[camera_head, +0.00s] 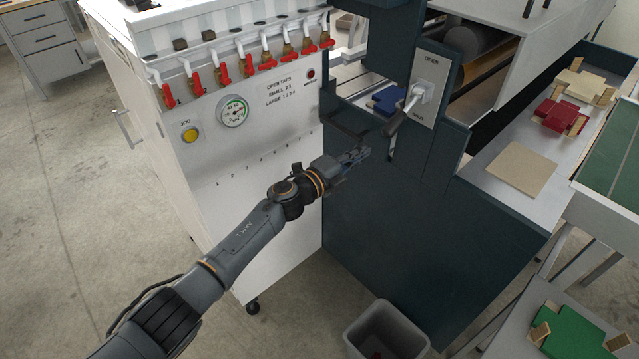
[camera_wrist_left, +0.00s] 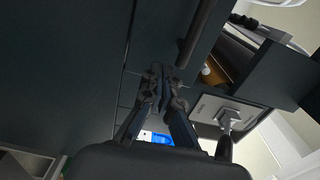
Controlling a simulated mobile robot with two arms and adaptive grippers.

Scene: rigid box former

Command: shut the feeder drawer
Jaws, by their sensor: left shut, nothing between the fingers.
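The feeder drawer seems to be the dark part low in the machine's opening, left of the lever panel; how far out it stands I cannot tell. A dark bar handle (camera_head: 348,127) is on its front; the bar also shows in the left wrist view (camera_wrist_left: 196,36). My left gripper (camera_head: 362,154) is shut and empty, just below and right of the bar, in front of the dark machine face. In the left wrist view its closed fingertips (camera_wrist_left: 164,74) are beside the bar, seemingly apart from it. My right gripper is not in view.
A blue piece (camera_head: 388,99) lies in the opening behind. A lever (camera_head: 405,108) on the OPEN panel sticks out close right of my gripper. The white cabinet (camera_head: 250,150) with red-handled taps (camera_head: 247,65) stands left. A grey bin (camera_head: 388,332) is on the floor below.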

